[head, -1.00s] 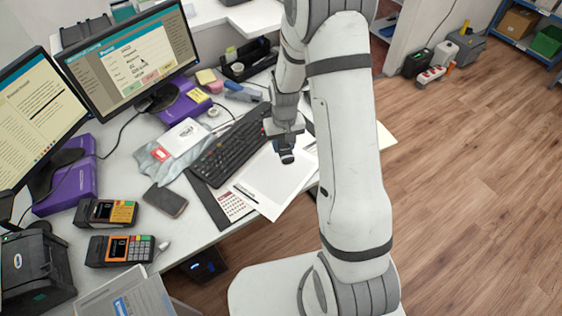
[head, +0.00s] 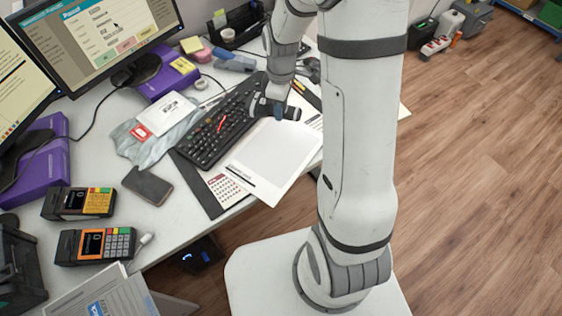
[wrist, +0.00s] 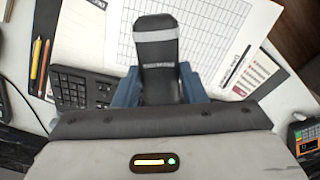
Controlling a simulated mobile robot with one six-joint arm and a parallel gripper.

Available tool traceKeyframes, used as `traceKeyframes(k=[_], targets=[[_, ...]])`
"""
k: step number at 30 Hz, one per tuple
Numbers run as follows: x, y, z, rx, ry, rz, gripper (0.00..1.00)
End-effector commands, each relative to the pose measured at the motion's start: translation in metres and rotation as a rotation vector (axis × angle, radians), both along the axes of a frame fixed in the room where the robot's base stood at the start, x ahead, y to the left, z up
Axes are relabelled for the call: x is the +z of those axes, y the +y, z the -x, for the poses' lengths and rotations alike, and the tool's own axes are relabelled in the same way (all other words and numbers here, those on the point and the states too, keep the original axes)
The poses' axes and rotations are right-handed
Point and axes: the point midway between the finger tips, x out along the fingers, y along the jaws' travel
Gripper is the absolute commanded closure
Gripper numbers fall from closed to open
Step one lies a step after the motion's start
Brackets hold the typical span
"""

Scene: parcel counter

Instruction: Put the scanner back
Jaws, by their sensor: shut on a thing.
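The scanner (wrist: 157,55), a dark handheld device with a pale grey band, sits between the two blue fingers of my gripper (wrist: 158,88) in the wrist view. The fingers are shut on its sides. In the head view my gripper (head: 274,105) hangs over the right end of the black keyboard (head: 205,140), by the upper edge of a white sheet (head: 272,158). The scanner there is a small dark shape (head: 290,112), partly hidden by the gripper. I cannot make out a holder for it.
A phone (head: 147,185), two card terminals (head: 78,203) (head: 95,245), a grey plastic bag (head: 150,148) and a monitor (head: 95,40) stand left on the desk. A grey-blue device (head: 235,62) lies behind the keyboard.

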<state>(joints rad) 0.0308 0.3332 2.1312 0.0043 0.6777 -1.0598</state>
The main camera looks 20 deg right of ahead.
Motion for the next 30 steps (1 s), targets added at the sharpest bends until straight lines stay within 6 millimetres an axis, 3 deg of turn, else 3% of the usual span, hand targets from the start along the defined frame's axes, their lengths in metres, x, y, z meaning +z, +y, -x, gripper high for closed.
traceKeyframes(k=[1, 6, 12, 17, 25, 30], targets=[[-0.013, -0.002, 0.004, 0.102, -0.006, 0.000, 0.90], [-0.018, -0.004, 0.021, 0.460, -0.005, -0.001, 0.90], [-0.019, -0.006, 0.035, 0.752, -0.004, -0.003, 0.90], [-0.022, -0.006, 0.041, 0.852, -0.002, -0.004, 0.90], [-0.068, -0.006, 0.042, 0.866, 0.002, -0.007, 0.90], [-0.081, -0.007, 0.041, 0.865, -0.001, -0.005, 0.90]])
